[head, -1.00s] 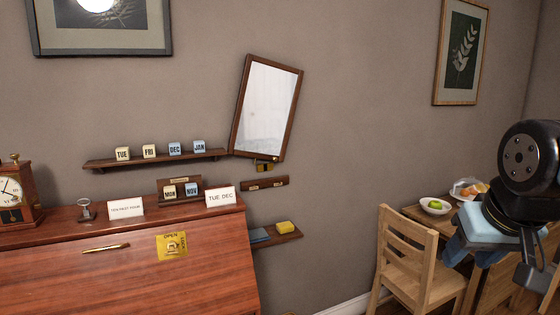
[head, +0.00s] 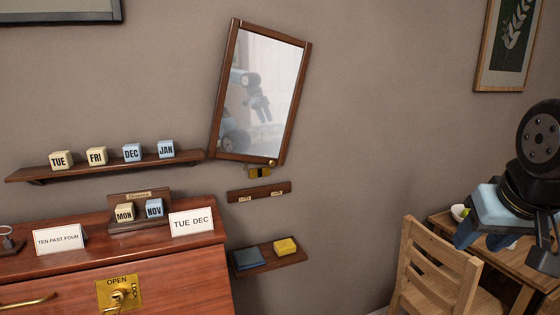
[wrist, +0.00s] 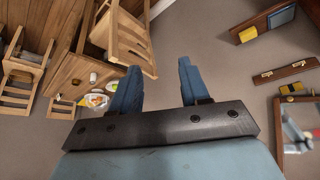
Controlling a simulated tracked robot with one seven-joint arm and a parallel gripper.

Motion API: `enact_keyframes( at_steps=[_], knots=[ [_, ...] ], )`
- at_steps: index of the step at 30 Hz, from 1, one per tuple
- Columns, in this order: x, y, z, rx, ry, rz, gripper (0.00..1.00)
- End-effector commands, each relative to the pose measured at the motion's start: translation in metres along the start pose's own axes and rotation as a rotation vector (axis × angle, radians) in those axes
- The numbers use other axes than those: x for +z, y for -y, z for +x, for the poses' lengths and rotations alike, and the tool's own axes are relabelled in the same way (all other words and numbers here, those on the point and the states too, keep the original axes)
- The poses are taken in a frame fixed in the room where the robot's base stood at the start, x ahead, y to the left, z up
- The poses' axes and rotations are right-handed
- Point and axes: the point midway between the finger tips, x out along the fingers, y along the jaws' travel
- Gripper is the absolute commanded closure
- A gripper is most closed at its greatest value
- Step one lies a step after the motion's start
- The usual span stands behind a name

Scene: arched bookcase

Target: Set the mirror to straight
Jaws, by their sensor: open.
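The mirror (head: 265,85) hangs on the wall in a brown wooden frame, tilted clockwise, its top leaning to the right. A small brass piece (head: 259,172) shows at its lower edge. The mirror glass reflects part of my arm. In the wrist view part of the mirror (wrist: 298,132) shows at the lower right edge. My gripper (wrist: 159,65) has its two blue fingers apart with nothing between them. It is well away from the mirror. In the head view my arm is at the right, and its fingertips are not clear.
A shelf with day and month blocks (head: 130,152) is left of the mirror. A narrow rail (head: 259,192) and a small shelf with a yellow sponge-like block (head: 285,246) are below it. The desk (head: 180,275) is lower left. A chair (head: 435,270) and table stand lower right.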

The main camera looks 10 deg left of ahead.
Motion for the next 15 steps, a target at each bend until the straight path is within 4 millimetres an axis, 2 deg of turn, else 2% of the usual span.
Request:
enact_keyframes(
  at_steps=[12,15],
  knots=[
    [-0.0003,0.0002,0.0000,-0.001,-0.001,0.000,0.55],
    [-0.0070,0.0034,0.0036,-0.011,-0.016,-0.011,0.55]
  ],
)
